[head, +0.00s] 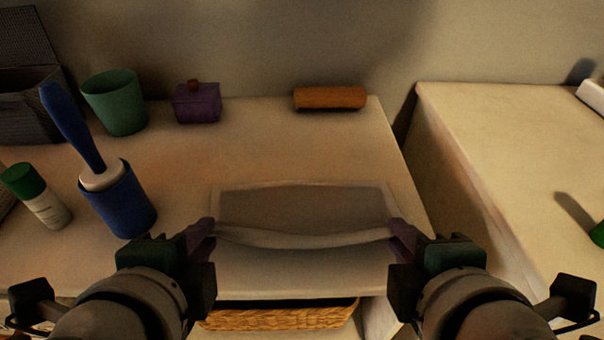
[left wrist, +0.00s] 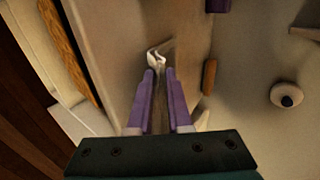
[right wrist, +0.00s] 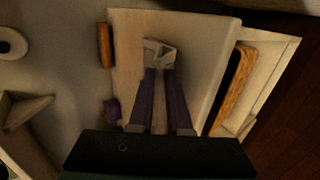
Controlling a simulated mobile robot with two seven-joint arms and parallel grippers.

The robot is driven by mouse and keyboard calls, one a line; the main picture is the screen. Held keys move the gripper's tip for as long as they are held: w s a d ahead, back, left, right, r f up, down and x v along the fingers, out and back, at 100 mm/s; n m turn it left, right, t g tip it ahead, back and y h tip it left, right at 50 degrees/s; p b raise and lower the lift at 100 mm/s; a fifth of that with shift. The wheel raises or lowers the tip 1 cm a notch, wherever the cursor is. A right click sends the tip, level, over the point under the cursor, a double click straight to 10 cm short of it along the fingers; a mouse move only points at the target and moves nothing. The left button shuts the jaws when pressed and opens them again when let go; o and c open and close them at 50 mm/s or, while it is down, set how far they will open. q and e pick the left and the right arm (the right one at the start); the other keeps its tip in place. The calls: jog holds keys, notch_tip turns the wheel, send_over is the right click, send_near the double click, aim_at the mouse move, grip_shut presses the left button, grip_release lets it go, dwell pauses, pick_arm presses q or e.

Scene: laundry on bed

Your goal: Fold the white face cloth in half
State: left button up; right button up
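The white face cloth (head: 300,238) lies over the table in the head view, its near edge stretched between my two grippers and sagging slightly in the middle. The part behind that edge is in dark shadow. My left gripper (head: 208,228) is shut on the near left corner; a white fold of cloth (left wrist: 156,60) shows at its purple fingertips in the left wrist view. My right gripper (head: 401,230) is shut on the near right corner; the cloth (right wrist: 160,52) also shows past its fingertips in the right wrist view. The near edge looks raised, though its exact height is unclear.
A blue lint roller (head: 125,200) and a green-capped bottle (head: 40,200) stand left of the cloth. A green cup (head: 115,103), purple box (head: 196,103) and brown roll (head: 330,98) are at the back. A wicker basket (head: 275,318) sits below the front edge.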

pick_arm(q)
jog(key=o, duration=0.6)
jog(key=shift+c, duration=0.2)
pick_arm(e)
jog(key=o, duration=0.6)
pick_arm(q)
jog(key=shift+s+r, duration=0.15)
jog(key=shift+r, duration=0.25)
pick_arm(e)
jog(key=shift+s+r, duration=0.15)
jog(key=shift+r, duration=0.25)
pick_arm(q)
jog(key=s+r, duration=0.5)
jog(key=r, duration=0.3)
jog(key=shift+s, duration=0.35)
pick_arm(e)
jog(key=s+r, duration=0.3)
jog(key=r, duration=0.2)
jog(key=s+r, duration=0.2)
jog(key=r, duration=0.1)
jog(key=shift+s+r, duration=0.1)
jog(key=shift+s, duration=0.25)
pick_arm(q)
jog(key=shift+r, duration=0.1)
